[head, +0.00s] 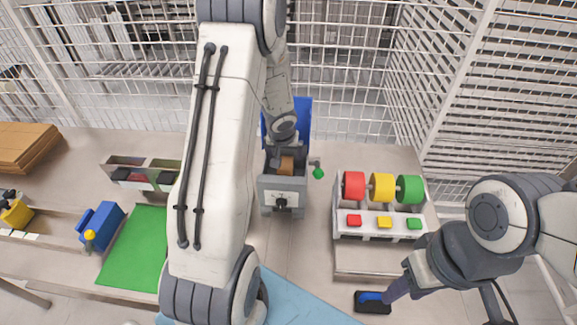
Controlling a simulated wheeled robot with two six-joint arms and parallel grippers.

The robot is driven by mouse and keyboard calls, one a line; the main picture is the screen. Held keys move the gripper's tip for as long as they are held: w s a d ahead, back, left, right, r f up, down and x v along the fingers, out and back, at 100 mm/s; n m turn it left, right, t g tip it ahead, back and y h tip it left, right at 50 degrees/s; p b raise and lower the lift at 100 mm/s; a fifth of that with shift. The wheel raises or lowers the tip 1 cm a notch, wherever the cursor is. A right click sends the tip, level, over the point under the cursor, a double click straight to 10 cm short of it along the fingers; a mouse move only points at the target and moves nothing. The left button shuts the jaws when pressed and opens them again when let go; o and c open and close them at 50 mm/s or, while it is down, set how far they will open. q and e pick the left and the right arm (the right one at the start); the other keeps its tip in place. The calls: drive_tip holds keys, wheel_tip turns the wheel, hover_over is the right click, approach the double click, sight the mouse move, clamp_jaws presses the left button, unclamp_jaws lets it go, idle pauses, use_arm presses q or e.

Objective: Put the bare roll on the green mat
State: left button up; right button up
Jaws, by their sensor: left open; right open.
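The green mat (125,252) lies bare on the table at the left, partly covered by my arm. A small brown piece (286,165) sits in a grey box-like fixture (283,190) at the middle; I cannot tell whether it is the bare roll. My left gripper (281,156) is open, pointing down into this fixture, right at the brown piece. Red (353,186), yellow (381,187) and green (409,189) rolls stand in a row on a rack at the right. My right gripper (393,291) is open, low at the right front.
A blue handle-like piece (371,297) lies on a black pad (374,308) beside my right gripper. Coloured buttons (384,222) sit before the rolls. A blue box (101,224) stands left of the mat, and a divided tray (143,172) behind it. Wire mesh closes the back.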

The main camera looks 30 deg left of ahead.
sight(286, 160)
use_arm(q)
drive_tip(key=b+x, duration=0.1)
drive_tip(key=x, duration=0.2)
drive_tip(key=shift+w, duration=0.1)
drive_tip(key=b+x, duration=0.1)
drive_tip(key=x, duration=0.4)
drive_tip(key=shift+f+b, duration=0.1)
drive_tip(key=shift+b, duration=0.3)
clamp_jaws()
